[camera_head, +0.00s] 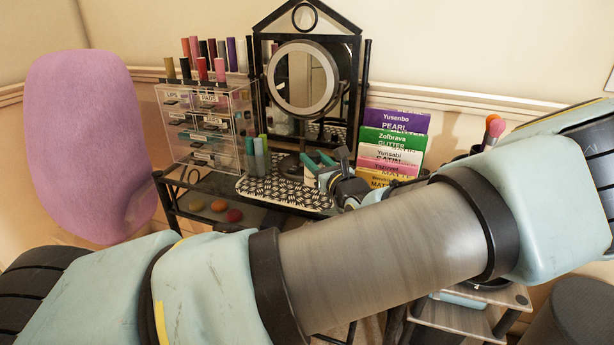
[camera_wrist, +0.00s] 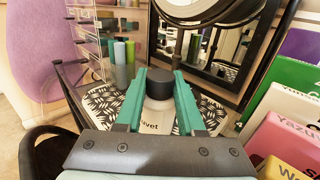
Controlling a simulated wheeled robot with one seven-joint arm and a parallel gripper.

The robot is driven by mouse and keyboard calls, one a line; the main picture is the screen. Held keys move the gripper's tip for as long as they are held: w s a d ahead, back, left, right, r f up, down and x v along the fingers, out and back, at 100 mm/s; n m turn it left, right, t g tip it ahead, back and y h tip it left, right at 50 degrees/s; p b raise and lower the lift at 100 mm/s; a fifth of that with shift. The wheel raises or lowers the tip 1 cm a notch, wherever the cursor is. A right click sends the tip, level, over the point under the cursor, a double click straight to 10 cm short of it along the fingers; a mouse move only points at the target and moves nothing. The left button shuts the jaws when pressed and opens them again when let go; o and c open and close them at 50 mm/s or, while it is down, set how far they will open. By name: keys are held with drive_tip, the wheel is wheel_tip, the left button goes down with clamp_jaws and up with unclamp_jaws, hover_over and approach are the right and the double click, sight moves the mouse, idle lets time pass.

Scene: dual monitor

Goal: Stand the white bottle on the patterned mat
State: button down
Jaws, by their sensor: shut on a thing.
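The white bottle (camera_wrist: 158,118) with a black cap (camera_wrist: 160,82) stands between the two teal fingers of my gripper (camera_wrist: 160,100) in the wrist view. My gripper is shut on it. The black-and-white patterned mat (camera_wrist: 105,103) lies beneath and around it in that view. In the head view, my gripper (camera_head: 322,165) is over the right part of the mat (camera_head: 283,192), and my arm hides much of the area to the right. The bottle looks roughly upright. I cannot tell whether its base touches the mat, since the fingers and palm hide it.
Several slim tubes (camera_head: 257,155) stand at the mat's left back. A clear drawer box (camera_head: 207,125) with lipsticks is on the left. A round mirror (camera_head: 304,78) stands behind. Coloured palettes (camera_head: 392,140) stand close on the right. The mat's front left is clear.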

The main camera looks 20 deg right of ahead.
drive_tip(key=shift+f, duration=2.4)
drive_tip(key=shift+f, duration=0.2)
drive_tip(key=c, duration=0.5)
unclamp_jaws()
drive_tip(key=shift+r, duration=0.1)
